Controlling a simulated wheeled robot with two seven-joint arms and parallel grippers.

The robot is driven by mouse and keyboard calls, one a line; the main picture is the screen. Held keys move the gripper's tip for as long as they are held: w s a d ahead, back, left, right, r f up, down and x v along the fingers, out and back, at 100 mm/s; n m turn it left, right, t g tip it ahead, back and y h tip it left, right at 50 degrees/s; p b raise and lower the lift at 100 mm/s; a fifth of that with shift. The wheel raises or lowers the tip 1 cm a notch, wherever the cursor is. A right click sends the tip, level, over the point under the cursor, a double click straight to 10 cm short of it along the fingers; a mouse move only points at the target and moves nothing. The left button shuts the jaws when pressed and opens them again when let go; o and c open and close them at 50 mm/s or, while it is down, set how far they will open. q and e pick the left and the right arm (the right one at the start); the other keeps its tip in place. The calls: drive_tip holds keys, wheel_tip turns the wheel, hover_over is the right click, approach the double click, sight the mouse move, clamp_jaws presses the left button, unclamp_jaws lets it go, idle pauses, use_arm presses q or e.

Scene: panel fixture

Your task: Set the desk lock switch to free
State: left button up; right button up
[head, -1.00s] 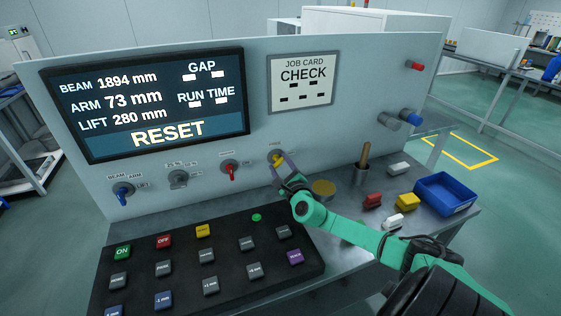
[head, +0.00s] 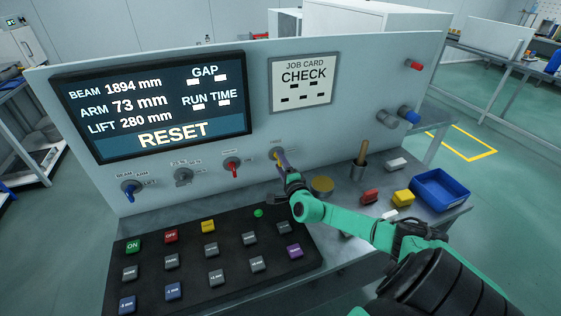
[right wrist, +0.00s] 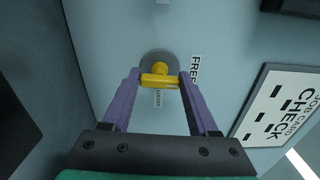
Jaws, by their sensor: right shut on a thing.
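The yellow desk lock switch (head: 275,155) is the rightmost knob in the row under the screen on the upright panel. In the right wrist view the switch (right wrist: 160,81) shows a yellow handle on a round grey plate. A label reading FREE (right wrist: 194,70) is beside the plate, and a second small label below it is too small to read for certain. My right gripper (head: 282,160) has its purple fingers shut on the switch handle, one at each end of it in the right wrist view (right wrist: 160,88). My left gripper is not in view.
A red switch (head: 233,169), a grey one (head: 183,176) and a blue one (head: 128,188) are to the left. A black button board (head: 190,262) lies below. A wooden-handled tool in a cup (head: 358,170), loose blocks and a blue tray (head: 440,191) are right.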

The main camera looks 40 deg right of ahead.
drive_tip(key=shift+n, duration=0.4)
drive_tip(key=o, duration=1.4)
drive_tip(key=shift+s, duration=0.1)
drive_tip(key=shift+s+a, duration=0.15)
drive_tip(key=shift+s, duration=0.15)
drive_tip(key=p+v, duration=0.2)
drive_tip(key=v, duration=1.1)
drive_tip(key=shift+s+a, duration=0.15)
drive_tip(key=shift+s, duration=0.2)
